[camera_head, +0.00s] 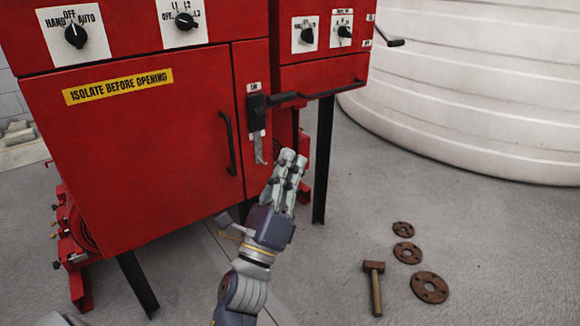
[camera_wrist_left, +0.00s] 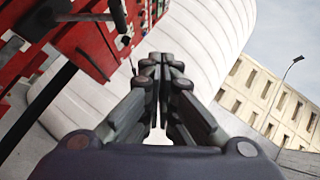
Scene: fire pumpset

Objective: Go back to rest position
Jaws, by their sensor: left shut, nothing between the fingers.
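My left gripper (camera_head: 292,158) is in front of the red control cabinet (camera_head: 150,165), below the black isolator handle (camera_head: 275,100). Its fingers point up and lie together, with nothing held. In the left wrist view the gripper (camera_wrist_left: 162,60) shows its fingers meeting at the tips, with the cabinet (camera_wrist_left: 95,40) at the upper left, apart from them. My right gripper is in neither view.
A large white ribbed tank (camera_head: 470,90) stands behind at the right. A hammer (camera_head: 374,285) and rusty flanges (camera_head: 407,252) lie on the grey floor at the lower right. A cabinet leg (camera_head: 322,160) stands just right of my gripper.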

